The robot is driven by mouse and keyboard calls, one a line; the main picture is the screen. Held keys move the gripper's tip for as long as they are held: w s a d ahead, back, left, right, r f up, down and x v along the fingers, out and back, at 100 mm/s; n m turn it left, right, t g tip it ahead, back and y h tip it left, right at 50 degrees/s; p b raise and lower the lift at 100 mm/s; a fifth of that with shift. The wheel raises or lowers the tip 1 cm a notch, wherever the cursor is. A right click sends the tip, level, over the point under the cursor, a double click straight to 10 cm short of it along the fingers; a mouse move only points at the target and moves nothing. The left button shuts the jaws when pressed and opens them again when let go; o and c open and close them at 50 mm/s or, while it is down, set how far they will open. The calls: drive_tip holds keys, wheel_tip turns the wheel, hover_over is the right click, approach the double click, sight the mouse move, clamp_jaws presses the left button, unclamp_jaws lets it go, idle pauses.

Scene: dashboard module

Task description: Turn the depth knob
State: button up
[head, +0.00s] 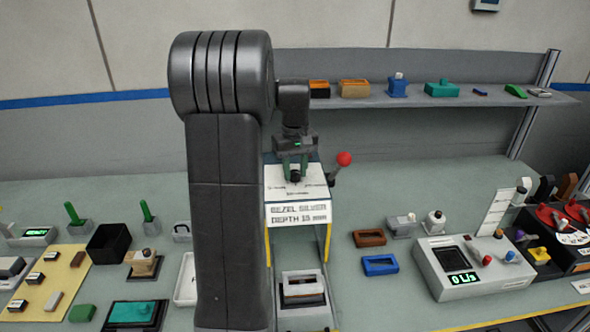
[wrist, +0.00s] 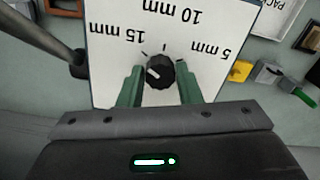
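The black depth knob (wrist: 160,72) sits on a white dial plate (wrist: 115,75) marked 15 mm, 10 mm and 5 mm, upside down in the wrist view. Its white pointer mark faces left, toward the 15 mm side. My gripper (wrist: 160,76) has its two green fingers on either side of the knob, with a narrow gap showing at each side. In the head view my gripper (head: 295,165) is over the top of the press-like station, and the knob (head: 295,179) shows small below it. A card (head: 299,213) on the station reads "BEZEL SILVER DEPTH 15 mm".
A lever with a red ball (head: 344,158) stands close to the right of the station. A shelf (head: 420,98) with small parts runs behind. A grey device (head: 470,268) with a display and small knobs stands at right. Bezels, trays and blocks lie around the bench.

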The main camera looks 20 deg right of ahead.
sight(295, 172)
drive_tip(key=o, duration=0.3)
drive_tip(key=shift+r, duration=0.1)
wheel_tip(295, 172, up, 14)
drive_tip(key=b, duration=0.1)
drive_tip(key=shift+f, duration=0.2)
idle(0.4)
wheel_tip(295, 172, down, 14)
drive_tip(key=shift+r+p, duration=0.1)
drive_tip(key=shift+p, duration=0.4)
idle(0.3)
